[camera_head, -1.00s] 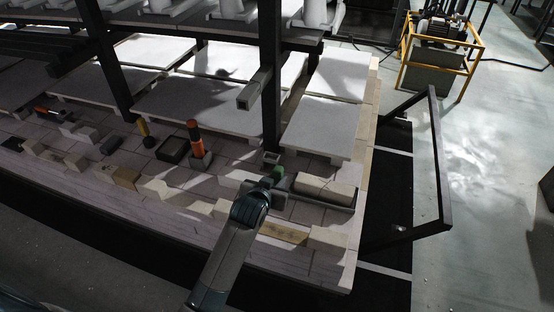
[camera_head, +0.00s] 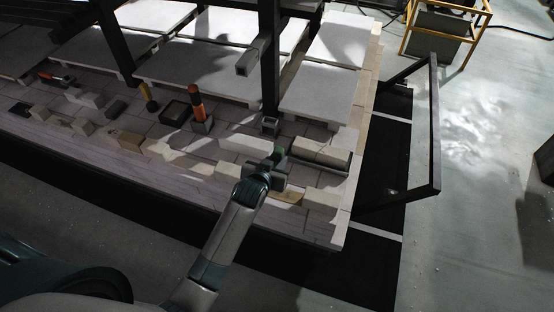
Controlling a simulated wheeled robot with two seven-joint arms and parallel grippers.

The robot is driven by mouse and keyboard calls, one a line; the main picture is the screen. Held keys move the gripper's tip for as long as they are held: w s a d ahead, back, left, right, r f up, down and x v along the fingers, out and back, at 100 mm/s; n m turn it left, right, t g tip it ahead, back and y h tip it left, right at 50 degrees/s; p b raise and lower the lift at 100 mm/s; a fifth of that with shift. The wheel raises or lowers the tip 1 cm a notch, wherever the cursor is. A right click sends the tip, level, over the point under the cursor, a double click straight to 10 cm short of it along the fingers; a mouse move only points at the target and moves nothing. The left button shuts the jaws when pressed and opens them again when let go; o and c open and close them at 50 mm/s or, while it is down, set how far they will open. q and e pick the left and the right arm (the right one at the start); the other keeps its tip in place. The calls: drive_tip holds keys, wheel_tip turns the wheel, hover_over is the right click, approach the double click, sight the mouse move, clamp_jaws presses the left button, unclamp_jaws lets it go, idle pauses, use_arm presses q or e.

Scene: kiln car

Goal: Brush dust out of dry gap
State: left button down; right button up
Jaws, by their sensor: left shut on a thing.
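My left gripper (camera_head: 272,172) is low over the front part of the brick deck (camera_head: 215,200). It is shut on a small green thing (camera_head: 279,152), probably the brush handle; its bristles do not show. The gripper is between a pale block (camera_head: 245,144) behind it and the front row of bricks, with a beige brick (camera_head: 321,201) to its right. A long beige block (camera_head: 320,154) lies behind and right. Gaps show between front-row bricks, but the gripper and arm hide part of the row, and I cannot tell which gap is dusty. My right gripper is not in view.
A dark post (camera_head: 269,60) rises behind the gripper, near a small grey cup (camera_head: 269,126). Pale slabs (camera_head: 205,75) fill the back. A black frame (camera_head: 435,125) sticks out right.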

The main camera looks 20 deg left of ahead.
use_arm(q)
drive_tip(key=shift+r, duration=0.1)
drive_tip(key=shift+f+b, duration=1.45)
drive_tip(key=shift+f, duration=1.25)
drive_tip(key=shift+p, duration=0.35)
drive_tip(key=shift+r+p, duration=0.1)
drive_tip(key=shift+p, duration=0.2)
drive_tip(key=shift+d, duration=0.1)
